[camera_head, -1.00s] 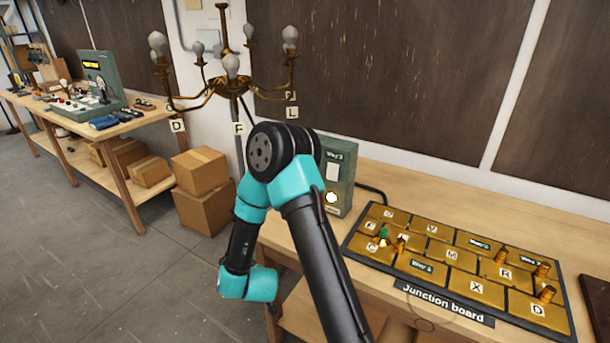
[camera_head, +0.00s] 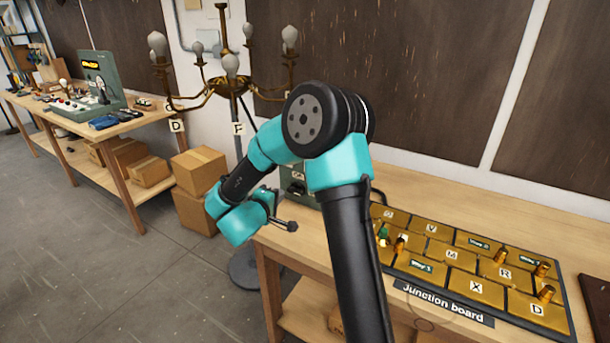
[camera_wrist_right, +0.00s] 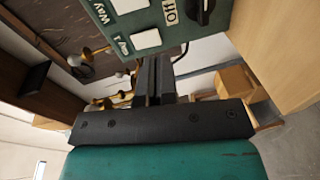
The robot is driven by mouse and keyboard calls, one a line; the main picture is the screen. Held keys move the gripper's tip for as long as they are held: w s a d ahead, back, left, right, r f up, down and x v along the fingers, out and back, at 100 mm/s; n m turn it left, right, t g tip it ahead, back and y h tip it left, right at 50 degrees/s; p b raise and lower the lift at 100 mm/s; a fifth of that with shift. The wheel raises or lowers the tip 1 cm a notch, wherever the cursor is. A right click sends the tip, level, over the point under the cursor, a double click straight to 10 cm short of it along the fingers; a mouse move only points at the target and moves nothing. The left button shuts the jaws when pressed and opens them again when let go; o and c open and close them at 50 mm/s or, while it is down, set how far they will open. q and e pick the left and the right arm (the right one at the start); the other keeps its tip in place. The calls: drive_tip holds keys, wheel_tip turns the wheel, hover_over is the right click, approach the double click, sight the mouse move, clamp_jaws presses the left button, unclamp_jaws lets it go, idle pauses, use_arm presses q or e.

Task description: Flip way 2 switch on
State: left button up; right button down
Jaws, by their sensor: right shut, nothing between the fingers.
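The green switch box (camera_head: 298,178) stands on the bench and is mostly hidden behind my right arm in the head view. In the right wrist view the box face (camera_wrist_right: 165,25) fills the upper middle, turned on its side. It carries white switches, one lower (camera_wrist_right: 146,39) and one at the top edge (camera_wrist_right: 128,5), beside "Way" labels whose numbers are hard to read. My right gripper (camera_head: 291,226) is shut and empty in front of the box, near the bench edge. Its fingers (camera_wrist_right: 153,72) also show in the wrist view, just below the lower switch; contact cannot be told. My left gripper is not in view.
The junction board (camera_head: 470,275) lies on the bench right of my arm. A brass chandelier (camera_head: 232,82) with several bulbs stands behind. A black knob (camera_wrist_right: 205,8) is on the box face. Cardboard boxes (camera_head: 197,168) stand on the floor to the left.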

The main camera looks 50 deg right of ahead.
drive_tip(key=shift+s+d+r+g+h, duration=0.15)
drive_tip(key=shift+s+r+g, duration=0.2)
drive_tip(key=shift+r, duration=0.15)
drive_tip(key=shift+s+d+r+g+h, duration=0.2)
drive_tip(key=shift+r+g, duration=0.15)
drive_tip(key=shift+r, duration=0.15)
drive_tip(key=x, duration=1.4)
drive_tip(key=shift+w+a+f, duration=0.1)
drive_tip(key=shift+w, duration=0.05)
